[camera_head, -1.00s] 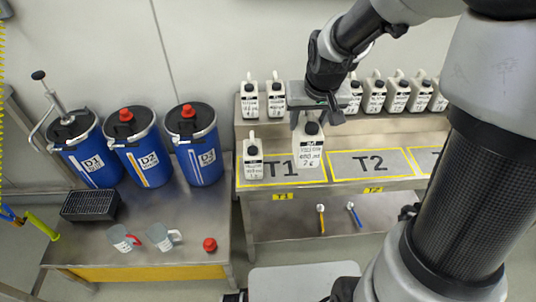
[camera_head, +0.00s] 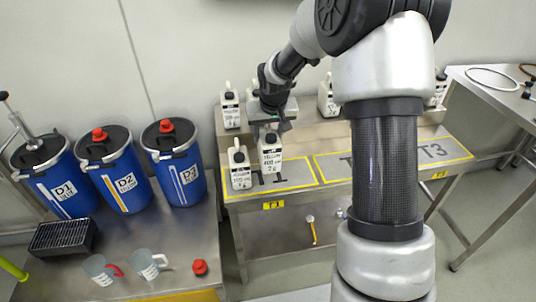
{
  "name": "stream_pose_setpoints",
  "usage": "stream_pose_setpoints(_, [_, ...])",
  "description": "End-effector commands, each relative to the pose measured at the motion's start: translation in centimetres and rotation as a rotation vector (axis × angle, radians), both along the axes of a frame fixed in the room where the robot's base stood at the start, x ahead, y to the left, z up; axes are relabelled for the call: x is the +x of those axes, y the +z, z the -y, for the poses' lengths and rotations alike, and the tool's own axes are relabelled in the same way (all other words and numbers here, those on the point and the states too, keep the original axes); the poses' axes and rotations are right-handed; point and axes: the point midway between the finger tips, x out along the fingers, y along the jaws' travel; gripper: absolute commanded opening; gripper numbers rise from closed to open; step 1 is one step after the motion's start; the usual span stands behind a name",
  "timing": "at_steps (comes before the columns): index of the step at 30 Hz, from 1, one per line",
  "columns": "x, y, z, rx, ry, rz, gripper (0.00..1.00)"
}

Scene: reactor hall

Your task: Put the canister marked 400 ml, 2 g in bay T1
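The white canister (camera_head: 270,163) with a black cap has a label that appears to read 400 ml, 2 g. I cannot tell whether the canister's base touches the bench. A second white canister (camera_head: 239,170) stands in the left part of bay T1, close to the held one; its label is too small to read surely.
More white canisters (camera_head: 230,108) stand on the raised back shelf, partly hidden by my arm. Bay T3 (camera_head: 438,151) looks empty; my arm covers much of T2. Blue drums (camera_head: 185,172), jugs (camera_head: 148,264) and a red cap (camera_head: 199,267) are on the left bench.

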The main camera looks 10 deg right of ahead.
Motion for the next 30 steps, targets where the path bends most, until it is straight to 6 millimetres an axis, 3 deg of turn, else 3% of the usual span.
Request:
stream_pose_setpoints(12, [0.0, -5.3, -0.1, 0.001, 0.001, 0.002, 0.00])
stream_pose_setpoints(24, [0.1, -5.8, 0.0, 0.000, 0.000, 0.003, 0.00])
stream_pose_setpoints(25, [0.0, -5.7, 0.0, 0.000, 0.000, 0.001, 0.53])
stream_pose_setpoints(27, [0.0, -5.7, 0.0, 0.000, 0.000, 0.001, 0.65])
stream_pose_setpoints(30, [0.0, -5.7, 0.0, 0.000, 0.000, 0.001, 0.67])
